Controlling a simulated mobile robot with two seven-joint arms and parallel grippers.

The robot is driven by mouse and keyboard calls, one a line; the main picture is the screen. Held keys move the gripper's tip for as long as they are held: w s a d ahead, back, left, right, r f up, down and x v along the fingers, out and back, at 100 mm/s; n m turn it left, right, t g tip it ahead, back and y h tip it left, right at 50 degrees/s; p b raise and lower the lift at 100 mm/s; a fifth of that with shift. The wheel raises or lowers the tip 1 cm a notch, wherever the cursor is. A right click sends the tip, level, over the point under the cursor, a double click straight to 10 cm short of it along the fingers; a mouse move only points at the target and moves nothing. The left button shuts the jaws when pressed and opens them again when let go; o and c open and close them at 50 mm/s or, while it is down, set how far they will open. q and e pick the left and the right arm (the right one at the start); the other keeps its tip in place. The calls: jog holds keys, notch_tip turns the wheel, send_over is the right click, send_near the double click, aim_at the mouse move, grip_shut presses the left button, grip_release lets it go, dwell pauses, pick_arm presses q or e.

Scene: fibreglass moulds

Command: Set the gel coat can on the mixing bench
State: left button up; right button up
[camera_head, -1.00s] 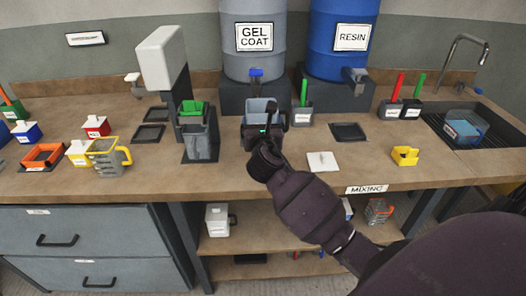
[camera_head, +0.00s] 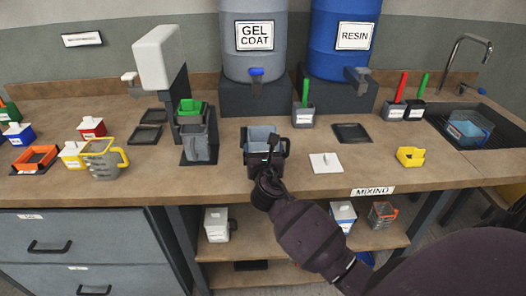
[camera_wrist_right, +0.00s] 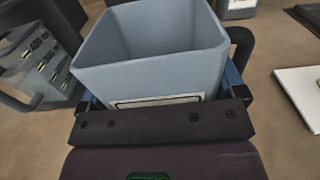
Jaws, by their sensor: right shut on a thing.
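The gel coat can is an open, square, blue-grey container (camera_head: 262,135) in the middle of the bench, in front of the drum labelled GEL COAT (camera_head: 255,50). In the right wrist view the can (camera_wrist_right: 150,65) stands upright with its open top showing. A pale label on its near side is partly hidden by the gripper. My right gripper (camera_head: 266,160) is shut on the can from the front. I cannot tell whether the can touches the mixing bench (camera_head: 230,185). My left gripper is out of view.
A white lid (camera_head: 326,163) lies to the right of the can. A grey container (camera_head: 197,145) stands left, under a white-headed stand. The blue RESIN drum (camera_head: 340,55) is behind right. A yellow holder (camera_head: 410,157) is farther right.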

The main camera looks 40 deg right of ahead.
jog(key=o, duration=1.1)
jog(key=shift+f, duration=0.1)
jog(key=shift+c, duration=0.2)
jog(key=v, duration=1.2)
jog(key=s+a+f+m+g+y, duration=0.1)
jog(key=s+f+m+y, duration=0.3)
jog(key=s+f+m, duration=0.5)
jog(key=s+a+f+m+g+y, duration=0.2)
jog(key=s+f+m+y, duration=0.3)
jog(key=s+f+m, duration=0.5)
jog(key=shift+s+a+f+m+g+p, duration=0.25)
jog(key=shift+f+m+g+p, duration=0.3)
jog(key=shift+m, duration=4.35)
jog(key=shift+r, duration=0.1)
